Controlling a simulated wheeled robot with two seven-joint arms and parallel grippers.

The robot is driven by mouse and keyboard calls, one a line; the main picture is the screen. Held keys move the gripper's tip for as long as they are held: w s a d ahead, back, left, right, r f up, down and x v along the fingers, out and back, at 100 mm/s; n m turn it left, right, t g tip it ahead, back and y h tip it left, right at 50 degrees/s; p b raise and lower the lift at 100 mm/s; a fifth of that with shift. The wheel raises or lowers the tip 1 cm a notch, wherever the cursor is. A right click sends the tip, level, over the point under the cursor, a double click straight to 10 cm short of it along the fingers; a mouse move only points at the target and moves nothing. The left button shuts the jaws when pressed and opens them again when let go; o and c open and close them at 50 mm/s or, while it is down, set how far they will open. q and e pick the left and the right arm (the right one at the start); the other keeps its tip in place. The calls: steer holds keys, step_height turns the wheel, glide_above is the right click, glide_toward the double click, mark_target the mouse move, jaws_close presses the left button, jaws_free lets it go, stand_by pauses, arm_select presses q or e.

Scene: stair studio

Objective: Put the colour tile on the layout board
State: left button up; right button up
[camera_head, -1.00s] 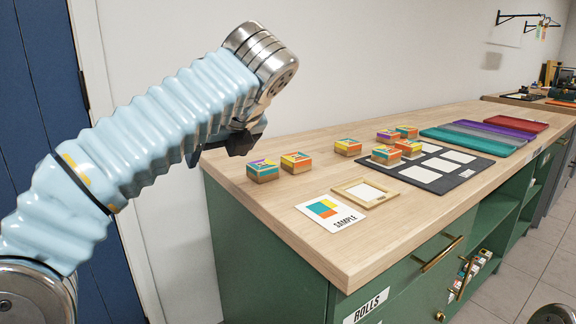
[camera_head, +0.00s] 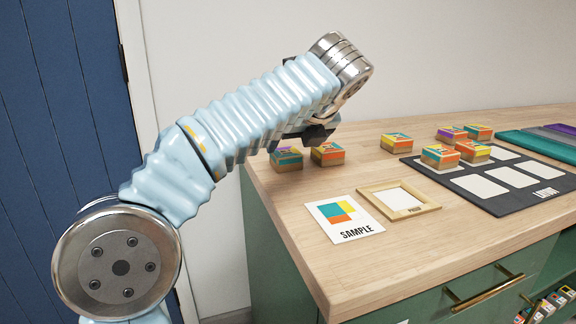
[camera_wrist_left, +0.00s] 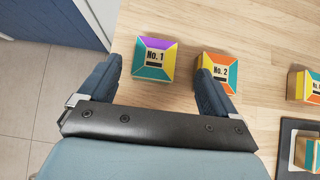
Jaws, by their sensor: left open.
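Several block-like colour tiles with multicoloured tops stand on the wooden counter. Tile No. 1 (camera_head: 287,159), with a purple part on top, and tile No. 2 (camera_head: 328,154) stand near its left end. My left gripper (camera_head: 318,134) is above and behind them, partly hidden by my arm. In the left wrist view the open fingers (camera_wrist_left: 158,88) are apart and empty; tile No. 1 (camera_wrist_left: 152,60) shows ahead between them, tile No. 2 (camera_wrist_left: 217,68) by the right finger. The dark layout board (camera_head: 518,203) has white cells; a tile (camera_head: 440,157) stands on its left part. My right gripper is out of view.
A SAMPLE card (camera_head: 343,219) with orange, yellow and teal patches lies near the front edge. A shallow wooden frame (camera_head: 433,206) lies beside it. Another tile (camera_head: 397,143) stands behind. Coloured trays (camera_head: 535,143) lie at the back right. The counter's front left is clear.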

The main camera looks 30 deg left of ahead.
mark_target(285, 151)
arm_select(q)
steer(key=x, duration=0.1)
steer(key=b+x, duration=0.1)
steer(key=x, duration=0.3)
steer(key=shift+s+a+f+b, duration=0.1)
steer(key=shift+s+a+b, duration=0.1)
steer(key=shift+a+b, duration=0.15)
steer(key=shift+w+a+f, duration=0.2)
steer(key=shift+f, duration=0.05)
steer(key=shift+c, duration=0.3)
steer(key=shift+r, duration=0.1)
steer(key=c, duration=1.1)
